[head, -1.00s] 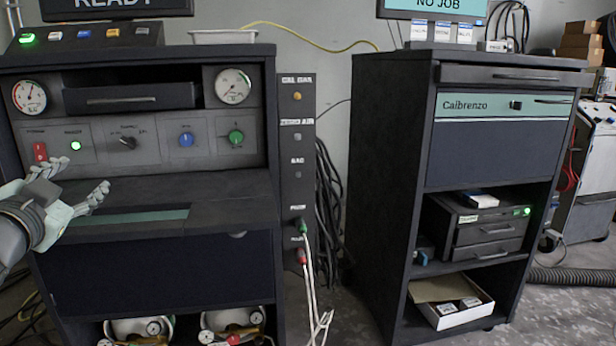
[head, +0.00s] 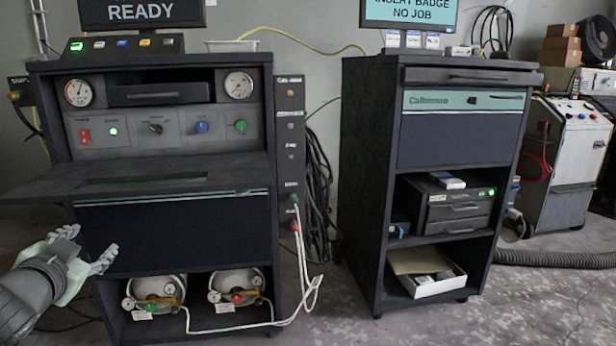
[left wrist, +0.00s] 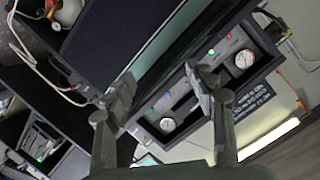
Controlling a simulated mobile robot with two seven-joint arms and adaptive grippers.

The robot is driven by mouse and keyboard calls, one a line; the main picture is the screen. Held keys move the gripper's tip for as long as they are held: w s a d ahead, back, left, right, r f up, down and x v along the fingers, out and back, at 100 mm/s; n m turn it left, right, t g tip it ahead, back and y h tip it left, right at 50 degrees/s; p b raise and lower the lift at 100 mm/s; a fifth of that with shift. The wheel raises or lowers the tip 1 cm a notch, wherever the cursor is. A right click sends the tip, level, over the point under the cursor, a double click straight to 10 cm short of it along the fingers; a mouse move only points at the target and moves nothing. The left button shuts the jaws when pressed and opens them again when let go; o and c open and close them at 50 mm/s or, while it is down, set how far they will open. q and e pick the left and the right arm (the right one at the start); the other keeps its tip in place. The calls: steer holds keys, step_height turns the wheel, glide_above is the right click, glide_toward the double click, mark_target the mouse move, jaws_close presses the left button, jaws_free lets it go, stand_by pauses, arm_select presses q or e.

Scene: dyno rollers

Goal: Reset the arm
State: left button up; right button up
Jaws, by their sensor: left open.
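My left gripper (head: 92,258) is in the head view at the lower left, in front of the left console cabinet and below its work shelf. It is open and empty, its fingers spread and apart from the cabinet. In the left wrist view, the left gripper (left wrist: 165,92) shows its two fingers apart, with the console behind them. The left console (head: 160,170) has a panel of knobs, two gauges and a screen (head: 141,14) reading "READY". My right gripper is not in view.
The console's work shelf (head: 110,182) juts out above the gripper. Two small tanks (head: 158,288) sit in its lower bay. A second cabinet (head: 462,145) stands to the right, its screen (head: 415,12) reading "NO JOB". White cables (head: 300,262) hang between them. Floor (head: 540,305) is free at the right front.

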arm_select(q)
steer(key=s+d+f+n+g+p, duration=0.1)
steer(key=s+f+g, duration=0.15)
steer(key=f, duration=0.55)
steer(key=s+d+f+g+p, duration=0.1)
steer(key=s+f+g, duration=0.15)
steer(key=f, duration=0.45)
steer(key=s+d+f+n+g, duration=0.15)
steer(key=s+f, duration=0.25)
steer(key=f, duration=0.4)
steer(key=s+d+f+g+h+p, duration=0.2)
steer(key=s+d+f+g, duration=0.3)
steer(key=s+d+f, duration=0.6)
steer(key=s+f+h, duration=0.1)
steer(key=s+f, duration=0.2)
steer(key=s, duration=0.1)
steer(key=shift+s+d+f, duration=0.2)
steer(key=shift+d+f, duration=0.15)
steer(key=shift+d, duration=0.05)
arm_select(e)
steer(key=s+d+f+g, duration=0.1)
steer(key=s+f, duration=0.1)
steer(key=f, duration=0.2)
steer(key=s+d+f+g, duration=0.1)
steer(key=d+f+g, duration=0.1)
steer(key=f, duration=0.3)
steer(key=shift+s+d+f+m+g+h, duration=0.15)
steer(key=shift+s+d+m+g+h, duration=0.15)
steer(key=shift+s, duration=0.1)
